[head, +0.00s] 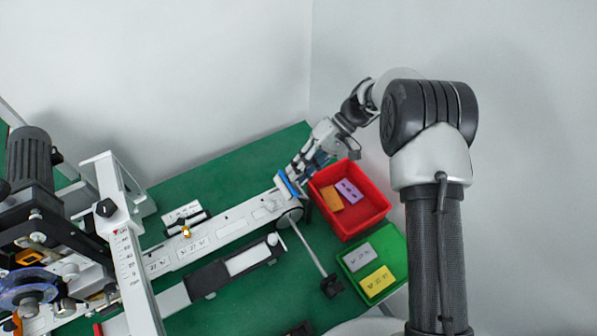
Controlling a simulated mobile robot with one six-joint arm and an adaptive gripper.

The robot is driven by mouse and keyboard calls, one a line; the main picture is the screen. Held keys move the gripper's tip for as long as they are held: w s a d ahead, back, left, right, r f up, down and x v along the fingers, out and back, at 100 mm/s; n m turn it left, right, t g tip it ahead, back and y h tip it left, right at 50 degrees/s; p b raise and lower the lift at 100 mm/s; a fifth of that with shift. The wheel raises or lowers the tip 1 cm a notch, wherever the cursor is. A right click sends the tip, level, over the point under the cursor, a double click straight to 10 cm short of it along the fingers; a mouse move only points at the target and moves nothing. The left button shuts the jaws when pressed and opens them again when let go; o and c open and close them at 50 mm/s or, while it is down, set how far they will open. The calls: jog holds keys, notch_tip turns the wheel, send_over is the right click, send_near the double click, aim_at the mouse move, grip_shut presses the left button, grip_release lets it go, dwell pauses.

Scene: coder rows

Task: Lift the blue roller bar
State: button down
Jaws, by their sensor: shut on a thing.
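The blue roller bar (288,184) is a short blue strip at the right end of the long white coder rail (222,222). My gripper (292,174) comes down from the upper right and is shut on the blue roller bar. The fingertips are small in this view and partly hidden by my own gripper body. I cannot tell whether the bar is clear of the rail or touching it.
A red bin (372,211) with an orange and a purple block stands right of my gripper. A green bin (398,251) with a grey and a yellow block is below it. A thin rod on a black base (331,287) stands nearby. Machinery (35,220) fills the left.

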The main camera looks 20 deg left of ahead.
jog(key=shift+w+d, duration=0.1)
dwell(0.3)
jog(key=c, duration=1.5)
grip_release()
jog(key=shift+o, duration=0.2)
jog(key=shift+r, duration=0.1)
notch_tip(320, 180, up, 10)
